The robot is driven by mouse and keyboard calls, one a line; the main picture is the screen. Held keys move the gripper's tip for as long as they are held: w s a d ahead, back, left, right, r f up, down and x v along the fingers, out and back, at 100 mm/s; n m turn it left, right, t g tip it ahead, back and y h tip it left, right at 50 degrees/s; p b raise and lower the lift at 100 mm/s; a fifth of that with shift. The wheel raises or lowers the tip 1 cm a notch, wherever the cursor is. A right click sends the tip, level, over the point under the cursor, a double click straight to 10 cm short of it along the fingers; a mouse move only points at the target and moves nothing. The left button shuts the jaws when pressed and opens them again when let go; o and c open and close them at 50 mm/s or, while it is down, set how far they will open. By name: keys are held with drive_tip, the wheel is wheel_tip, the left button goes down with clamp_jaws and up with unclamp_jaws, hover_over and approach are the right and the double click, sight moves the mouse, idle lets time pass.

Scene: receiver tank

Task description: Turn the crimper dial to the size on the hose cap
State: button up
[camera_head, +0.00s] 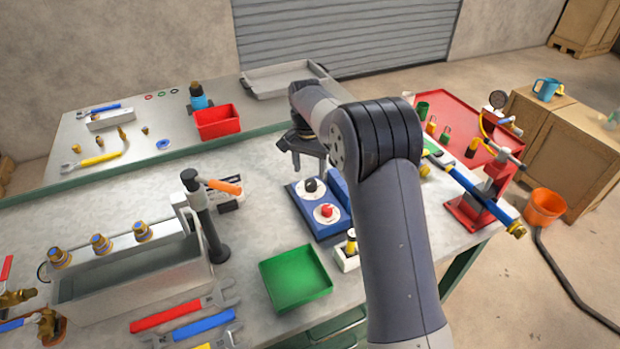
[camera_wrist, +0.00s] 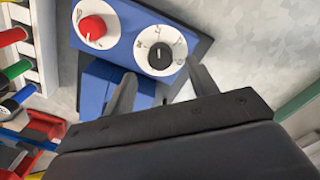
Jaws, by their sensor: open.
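The blue crimper box (camera_head: 336,222) stands on the bench with two white dial plates, one with a black knob (camera_head: 311,185) and one with a red knob (camera_head: 327,210). The wrist view shows the black knob (camera_wrist: 160,56) and red knob (camera_wrist: 92,27); marks ring both, too small to read surely. My gripper (camera_head: 309,165) is open and empty above the black-knob end. In the wrist view its fingertips (camera_wrist: 158,80) point toward the black knob, apart from it. A blue hose (camera_head: 470,182) with a yellow end cap (camera_head: 516,230) lies across a red stand; no size is readable on the cap.
A green tray (camera_head: 296,281) and a small white holder (camera_head: 346,260) sit near the crimper. A red tray (camera_head: 455,118) lies behind my arm.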

sight(310, 183)
wheel_tip(310, 183, up, 6)
drive_tip(key=shift+a, duration=0.1)
idle(0.4)
wheel_tip(310, 183, down, 11)
drive_tip(key=shift+r+p, duration=0.1)
drive_tip(key=shift+p, duration=0.3)
idle(0.3)
